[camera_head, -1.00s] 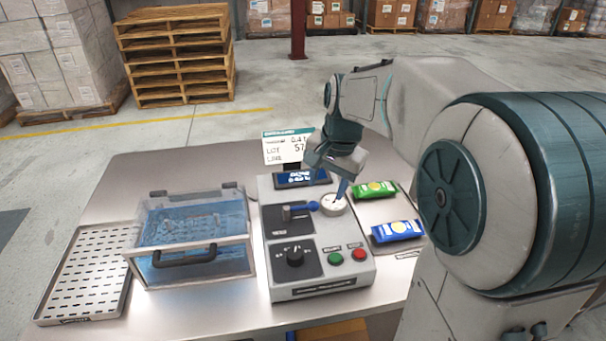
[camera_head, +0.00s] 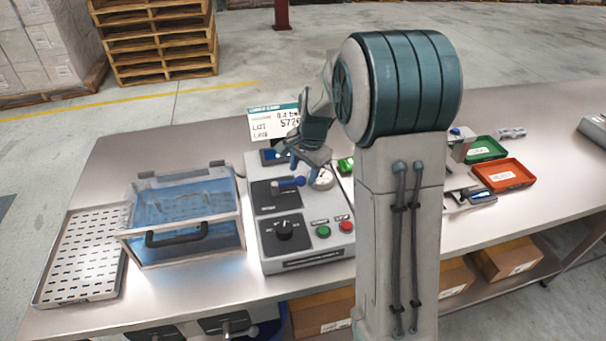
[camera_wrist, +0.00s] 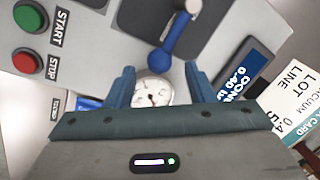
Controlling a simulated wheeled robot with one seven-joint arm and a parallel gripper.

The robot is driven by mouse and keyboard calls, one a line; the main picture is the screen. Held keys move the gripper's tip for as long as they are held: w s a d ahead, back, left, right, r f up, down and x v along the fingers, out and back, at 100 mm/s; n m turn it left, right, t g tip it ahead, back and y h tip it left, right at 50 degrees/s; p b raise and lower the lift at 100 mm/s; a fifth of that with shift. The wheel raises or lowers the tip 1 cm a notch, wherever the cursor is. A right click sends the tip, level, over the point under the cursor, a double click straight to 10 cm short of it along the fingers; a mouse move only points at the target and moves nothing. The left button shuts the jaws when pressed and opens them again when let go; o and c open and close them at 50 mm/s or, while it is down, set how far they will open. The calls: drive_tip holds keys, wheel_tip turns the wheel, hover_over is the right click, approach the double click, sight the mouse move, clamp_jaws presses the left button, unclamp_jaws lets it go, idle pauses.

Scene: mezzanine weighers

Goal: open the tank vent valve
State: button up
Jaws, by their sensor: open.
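The valve lever (camera_head: 289,184) is a blue handle on a dark plate of the grey control box (camera_head: 265,225). It points right, towards the round white gauge (camera_head: 321,179). In the wrist view the lever (camera_wrist: 178,48) runs from its grey pivot at the top down to a rounded blue end. My gripper (camera_head: 299,162) is over the box, close to the lever and gauge. In the wrist view its blue fingers (camera_wrist: 161,80) are open, with the gauge (camera_wrist: 152,91) seen between them and the lever's end just beyond. They do not grip the lever. The clear tank (camera_head: 190,240) with blue contents stands left of the box.
The box also carries a black knob (camera_head: 284,229), a green button (camera_head: 323,231) and a red button (camera_head: 346,226). A perforated tray (camera_head: 80,260) lies left. A display card (camera_head: 275,122) stands behind. Green (camera_head: 485,149) and red (camera_head: 503,175) trays are at right, beyond my arm.

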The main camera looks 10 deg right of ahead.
drive_tip(key=shift+w+a+f, duration=0.1)
drive_tip(key=shift+f, duration=0.6)
drive_tip(key=shift+w+a+f, duration=0.1)
drive_tip(key=shift+f, duration=0.55)
drive_tip(key=shift+d, duration=0.15)
clamp_jaws()
